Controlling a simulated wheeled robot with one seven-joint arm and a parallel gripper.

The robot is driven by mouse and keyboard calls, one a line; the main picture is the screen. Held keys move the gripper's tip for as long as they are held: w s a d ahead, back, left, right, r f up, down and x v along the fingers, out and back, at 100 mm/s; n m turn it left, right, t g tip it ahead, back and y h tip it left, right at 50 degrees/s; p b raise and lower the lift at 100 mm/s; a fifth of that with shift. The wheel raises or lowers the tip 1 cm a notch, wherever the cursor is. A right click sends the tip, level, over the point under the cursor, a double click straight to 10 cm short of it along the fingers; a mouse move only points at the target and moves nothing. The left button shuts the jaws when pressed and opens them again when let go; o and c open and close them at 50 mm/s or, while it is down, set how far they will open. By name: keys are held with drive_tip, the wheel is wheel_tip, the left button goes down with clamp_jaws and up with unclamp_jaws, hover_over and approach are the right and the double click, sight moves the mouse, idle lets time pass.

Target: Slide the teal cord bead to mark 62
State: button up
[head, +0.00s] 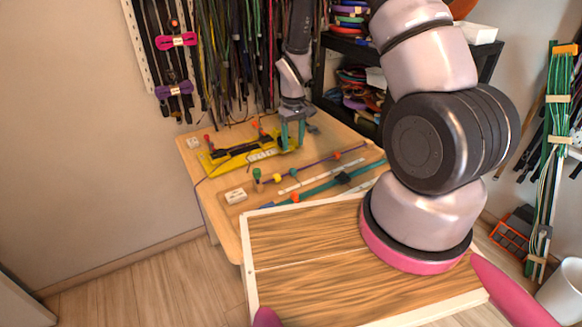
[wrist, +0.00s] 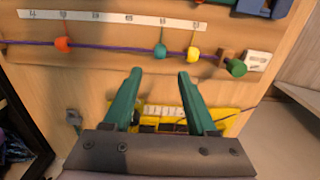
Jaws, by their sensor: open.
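The teal bead (wrist: 160,51) sits on a purple cord (wrist: 112,48) between an orange bead (wrist: 62,44) and a yellow bead (wrist: 194,54). It is close to the yellow bead, with a small gap. A white scale strip (wrist: 115,17) with several marks runs beside the cord; its numbers are too small to read surely. My gripper (wrist: 159,74) is open and empty, its green fingertips short of the cord, the teal bead lined up between them. In the head view my gripper (head: 292,131) is above the yellow tool, behind the cord.
A green end piece (wrist: 236,67) and a brown block (wrist: 226,55) stand by the cord's end, near a white label block (wrist: 257,60). A yellow and black tool (head: 240,157) lies under my gripper. A blue-teal strip (head: 318,188) lies nearer the table's front.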

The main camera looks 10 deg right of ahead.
sight(293, 169)
wheel_tip(293, 169, down, 10)
drive_tip(key=shift+f, duration=0.2)
idle(0.3)
clamp_jaws()
idle(1.2)
